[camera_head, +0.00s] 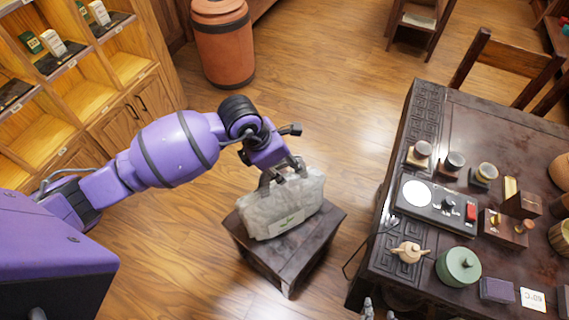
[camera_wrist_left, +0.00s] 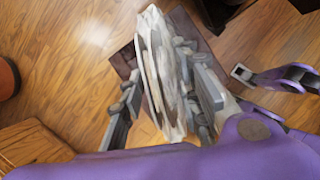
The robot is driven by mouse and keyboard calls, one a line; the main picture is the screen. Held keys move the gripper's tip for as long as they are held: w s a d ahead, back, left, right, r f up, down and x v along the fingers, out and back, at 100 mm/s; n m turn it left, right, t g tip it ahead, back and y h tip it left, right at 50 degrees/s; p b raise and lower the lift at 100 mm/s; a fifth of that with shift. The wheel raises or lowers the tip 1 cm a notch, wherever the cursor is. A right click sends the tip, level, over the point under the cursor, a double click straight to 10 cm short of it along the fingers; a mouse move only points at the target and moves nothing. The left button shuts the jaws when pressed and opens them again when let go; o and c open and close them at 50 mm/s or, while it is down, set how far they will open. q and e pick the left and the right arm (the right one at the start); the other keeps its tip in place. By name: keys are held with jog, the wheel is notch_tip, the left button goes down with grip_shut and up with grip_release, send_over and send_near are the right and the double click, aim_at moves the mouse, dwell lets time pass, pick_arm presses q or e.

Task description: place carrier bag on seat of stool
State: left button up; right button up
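The pale, marbled grey-white carrier bag (camera_head: 290,203) stands roughly upright over the dark wooden stool (camera_head: 292,262) and appears to rest on its seat, near the upper-left edge. Its underside contact is hidden. My left gripper (camera_head: 282,174) is at the top of the bag. In the left wrist view its fingers (camera_wrist_left: 162,108) are spread, one on each side of the bag (camera_wrist_left: 160,65), with floor showing between the left finger and the bag. Part of the stool (camera_wrist_left: 125,62) shows behind the bag. My right gripper's grey fingertips (camera_head: 379,311) show apart at the bottom edge of the head view.
A dark table (camera_head: 420,130) with tea ware stands to the right of the stool. A terracotta barrel (camera_head: 222,45) is at the top, and wooden shelves (camera_head: 75,75) are at left. Bare floor surrounds the stool.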

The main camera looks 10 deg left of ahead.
pick_arm(q)
jog(key=v, duration=1.2)
jog(key=s+d+f+n+g+h, duration=0.1)
jog(key=s+d+f+g+h, duration=0.1)
jog(key=s+d+h, duration=0.5)
jog(key=s+d+r+n+t+h, duration=0.2)
jog(key=d+r+n+t+h, duration=0.25)
jog(key=d+n+h, duration=0.45)
jog(key=a+f+n+t+y, duration=0.55)
jog(key=a+n+y, duration=0.3)
jog(key=n, duration=0.45)
jog(key=a+f+n+t+y, duration=0.5)
jog(key=a+f+n+y, duration=0.3)
jog(key=n, duration=0.5)
jog(key=s+a+f+n+g+y, duration=0.1)
jog(key=s+a+f+n+g, duration=0.2)
jog(key=s+f+n, duration=0.2)
jog(key=s+a+f+n+g+y, duration=0.2)
jog(key=s+a+f+n+g, duration=0.1)
jog(key=s+f, duration=0.7)
jog(key=s+n+g, duration=0.1)
jog(key=s+n, duration=0.1)
jog(key=shift+s+f+g, duration=0.25)
jog(key=shift+g, duration=0.05)
